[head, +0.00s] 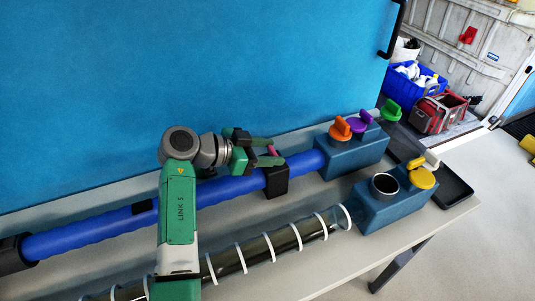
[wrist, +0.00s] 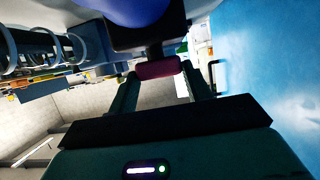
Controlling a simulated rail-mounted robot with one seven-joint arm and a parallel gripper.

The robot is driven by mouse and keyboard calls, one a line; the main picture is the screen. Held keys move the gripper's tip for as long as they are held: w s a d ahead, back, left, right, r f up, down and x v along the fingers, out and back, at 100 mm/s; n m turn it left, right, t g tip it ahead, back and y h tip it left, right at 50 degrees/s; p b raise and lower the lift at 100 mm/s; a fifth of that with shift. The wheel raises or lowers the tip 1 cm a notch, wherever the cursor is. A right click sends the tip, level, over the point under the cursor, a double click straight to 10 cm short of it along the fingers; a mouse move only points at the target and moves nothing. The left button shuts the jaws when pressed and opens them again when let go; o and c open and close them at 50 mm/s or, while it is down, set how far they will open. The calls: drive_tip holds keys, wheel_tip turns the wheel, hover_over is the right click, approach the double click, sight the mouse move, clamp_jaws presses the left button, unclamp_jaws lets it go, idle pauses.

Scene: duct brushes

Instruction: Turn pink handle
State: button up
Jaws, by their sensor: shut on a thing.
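The pink handle (wrist: 158,68) lies crosswise between the two green fingers of my gripper (wrist: 160,76) in the wrist view. It sits on a dark stem under a black block. In the head view a small pink part of the handle (head: 273,151) shows between the fingers of my gripper (head: 276,151). The black clamp (head: 277,182) around the blue duct (head: 95,232) is just below. My gripper is shut on the handle. The handle's exact turn angle is hard to tell.
A blue-grey box with orange, purple and green knobs (head: 353,152) stands at the duct's right end. A second box with a yellow knob (head: 385,208) joins a clear ringed tube (head: 270,247) in front. A blue wall (head: 180,70) rises behind. A black tray (head: 452,184) lies right.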

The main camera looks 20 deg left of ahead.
drive_tip(key=shift+f, duration=0.15)
drive_tip(key=o, duration=1)
drive_tip(key=p+v, duration=0.2)
drive_tip(key=v, duration=0.5)
drive_tip(key=shift+s+a+r+p, duration=0.25)
drive_tip(key=shift+p, duration=0.05)
